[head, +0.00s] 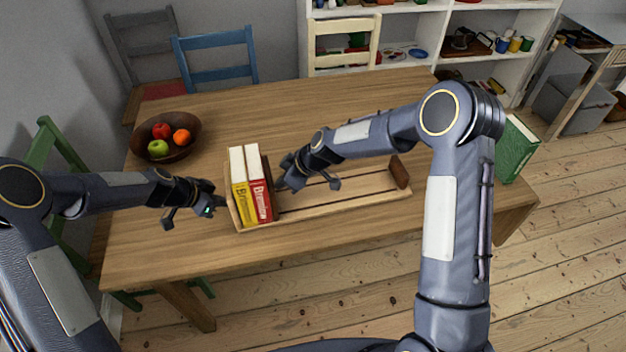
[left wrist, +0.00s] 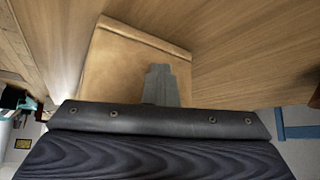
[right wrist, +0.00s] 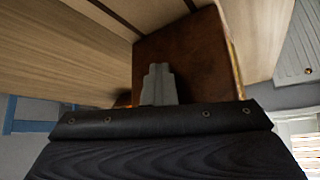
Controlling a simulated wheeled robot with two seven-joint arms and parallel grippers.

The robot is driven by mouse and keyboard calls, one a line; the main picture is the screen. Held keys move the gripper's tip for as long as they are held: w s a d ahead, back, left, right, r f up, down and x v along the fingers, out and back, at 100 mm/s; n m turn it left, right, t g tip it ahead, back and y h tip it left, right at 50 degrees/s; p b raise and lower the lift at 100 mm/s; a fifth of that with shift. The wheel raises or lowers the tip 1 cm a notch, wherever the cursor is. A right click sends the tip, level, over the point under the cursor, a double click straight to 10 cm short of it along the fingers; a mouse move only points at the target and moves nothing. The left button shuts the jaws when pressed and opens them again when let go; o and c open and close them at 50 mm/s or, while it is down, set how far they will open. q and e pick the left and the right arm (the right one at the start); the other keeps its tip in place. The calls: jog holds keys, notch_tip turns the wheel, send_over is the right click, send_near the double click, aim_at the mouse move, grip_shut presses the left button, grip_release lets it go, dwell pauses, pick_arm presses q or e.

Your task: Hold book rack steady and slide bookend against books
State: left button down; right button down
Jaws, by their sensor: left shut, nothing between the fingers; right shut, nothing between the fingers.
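The wooden book rack (head: 345,207) lies along the front of the table. A yellow book (head: 241,195) and a red book (head: 259,195) stand upright at its left end. A dark brown bookend (head: 269,188) stands just right of the red book, partly hidden; its brown face fills the middle of the right wrist view (right wrist: 190,50). My right gripper (head: 281,186) is shut and empty at the bookend's right side. My left gripper (head: 221,204) is shut and empty beside the rack's left end, whose tan panel shows in the left wrist view (left wrist: 120,60). Exact contact is unclear.
A brown block (head: 398,172) stands at the rack's right end. A fruit bowl (head: 166,140) sits at the back left and a green book (head: 515,150) stands at the right edge. Chairs and a white shelf are behind. The table (head: 270,107) is clear behind the rack.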

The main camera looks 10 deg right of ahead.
pick_arm(q)
jog(key=shift+d, duration=0.1)
pick_arm(e)
jog(key=shift+s+a, duration=0.1)
jog(key=shift+a, duration=0.3)
jog(key=shift+a, duration=0.25)
pick_arm(q)
jog(key=shift+d, duration=0.1)
pick_arm(e)
jog(key=shift+d, duration=2.2)
pick_arm(q)
jog(key=shift+a, duration=0.2)
pick_arm(e)
notch_tip(320, 180, up, 12)
pick_arm(q)
jog(key=shift+a, duration=0.1)
